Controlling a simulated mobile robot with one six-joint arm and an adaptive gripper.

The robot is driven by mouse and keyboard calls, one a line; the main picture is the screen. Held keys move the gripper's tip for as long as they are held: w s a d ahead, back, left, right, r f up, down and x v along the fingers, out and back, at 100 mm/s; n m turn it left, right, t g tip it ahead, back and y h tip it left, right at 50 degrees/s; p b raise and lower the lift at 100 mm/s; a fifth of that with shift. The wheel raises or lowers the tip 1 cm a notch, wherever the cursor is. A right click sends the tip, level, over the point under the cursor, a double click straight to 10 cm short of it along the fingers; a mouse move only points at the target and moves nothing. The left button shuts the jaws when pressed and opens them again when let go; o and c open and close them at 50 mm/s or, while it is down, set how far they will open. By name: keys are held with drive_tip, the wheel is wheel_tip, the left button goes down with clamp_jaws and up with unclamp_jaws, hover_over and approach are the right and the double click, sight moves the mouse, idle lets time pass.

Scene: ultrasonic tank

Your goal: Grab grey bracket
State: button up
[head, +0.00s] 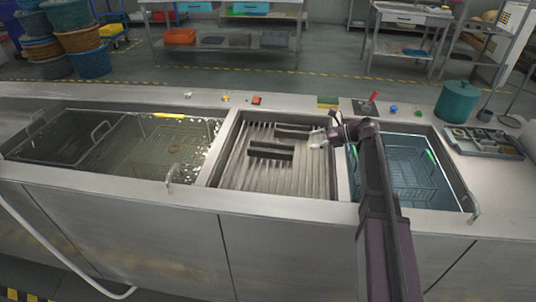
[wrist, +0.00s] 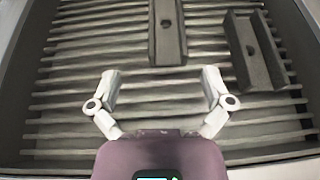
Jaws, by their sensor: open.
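Two long grey brackets lie on the ribbed floor of the middle basin. The nearer one (head: 270,151) in the head view appears straight ahead of my gripper in the wrist view (wrist: 167,34). The farther one (head: 293,131) lies off to the right in the wrist view (wrist: 255,52). Each has a dark hole or recess in it. My gripper (head: 318,139) is at the right side of the middle basin. In the wrist view its fingers (wrist: 160,75) are spread wide and empty, with the nearer bracket's end just beyond the fingertips. The height gap cannot be told.
The middle basin (head: 228,165) has raised metal rims. A foamy tank (head: 140,150) with a wire basket is on the left, a blue liquid tank (head: 405,175) on the right. A teal pot (head: 457,101) and a tray of parts (head: 485,143) stand on the right counter.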

drive_tip(key=shift+w+f+b, duration=0.4)
drive_tip(key=shift+w+f, duration=0.05)
drive_tip(key=shift+f, duration=0.25)
drive_tip(key=shift+s+r, duration=0.1)
drive_tip(key=shift+a, duration=0.1)
drive_tip(key=b, duration=0.3)
approach(277, 148)
drive_tip(key=s+a, duration=0.2)
drive_tip(key=a, duration=0.1)
drive_tip(key=shift+r, duration=0.2)
drive_tip(key=shift+x, duration=0.8)
drive_tip(key=shift+a, duration=0.15)
drive_tip(key=b+x, duration=0.2)
drive_tip(key=x, duration=0.2)
drive_tip(key=shift+w, duration=0.15)
drive_tip(key=shift+a+f, duration=0.1)
drive_tip(key=shift+a, duration=0.35)
